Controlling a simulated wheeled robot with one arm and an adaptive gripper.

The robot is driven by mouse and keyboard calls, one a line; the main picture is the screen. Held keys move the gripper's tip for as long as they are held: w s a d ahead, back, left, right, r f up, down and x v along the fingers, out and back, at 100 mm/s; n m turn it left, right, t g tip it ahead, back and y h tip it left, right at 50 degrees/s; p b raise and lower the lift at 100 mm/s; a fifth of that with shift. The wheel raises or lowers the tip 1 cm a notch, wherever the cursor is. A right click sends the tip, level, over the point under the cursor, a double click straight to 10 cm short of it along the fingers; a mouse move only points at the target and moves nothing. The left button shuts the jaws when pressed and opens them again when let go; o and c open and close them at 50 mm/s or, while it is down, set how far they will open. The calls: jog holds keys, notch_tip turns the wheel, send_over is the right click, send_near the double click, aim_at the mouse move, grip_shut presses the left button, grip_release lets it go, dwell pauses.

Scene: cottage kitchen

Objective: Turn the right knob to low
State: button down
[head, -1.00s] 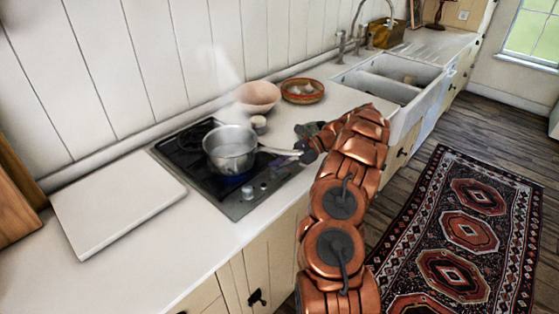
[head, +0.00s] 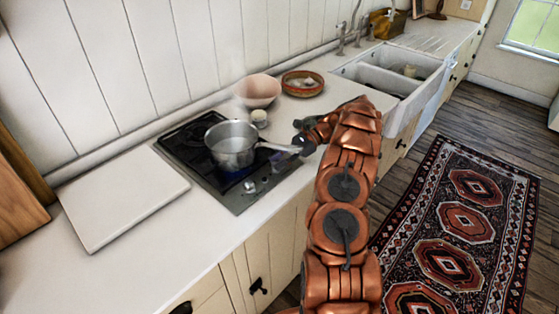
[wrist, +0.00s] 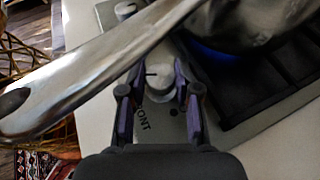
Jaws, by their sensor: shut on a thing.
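The right knob (wrist: 160,86) is pale and round with a short dark mark on its top, seen in the wrist view beside partly hidden lettering ending in "ONT". My gripper (wrist: 158,72) has a finger on each side of it and is shut on it. In the head view my gripper (head: 304,142) is beside the end of the pan handle, and its fingertips are hard to make out. Another knob (wrist: 124,10) shows at the top of the wrist view. The black hob (head: 187,150) has a grey front strip with knobs (head: 250,186).
A steel saucepan (head: 231,150) stands on the hob with blue flame glow below. Its handle (wrist: 85,75) crosses the wrist view close to my fingers. A pink bowl (head: 258,92), a patterned bowl (head: 302,86) and a white board (head: 122,200) are on the counter.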

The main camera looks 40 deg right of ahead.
jog(key=c, duration=0.8)
grip_release()
jog(key=b, duration=0.2)
jog(key=m+t+b, duration=0.1)
jog(key=b, duration=0.1)
jog(key=shift+a+f, duration=0.1)
jog(key=shift+f, duration=0.15)
jog(key=m+t+h+b, duration=0.1)
jog(key=m+t+b, duration=0.1)
jog(key=b, duration=0.1)
jog(key=shift+s+r, duration=0.15)
jog(key=shift+m+t+b, duration=0.3)
jog(key=shift+t+b, duration=0.2)
jog(key=shift+b, duration=0.05)
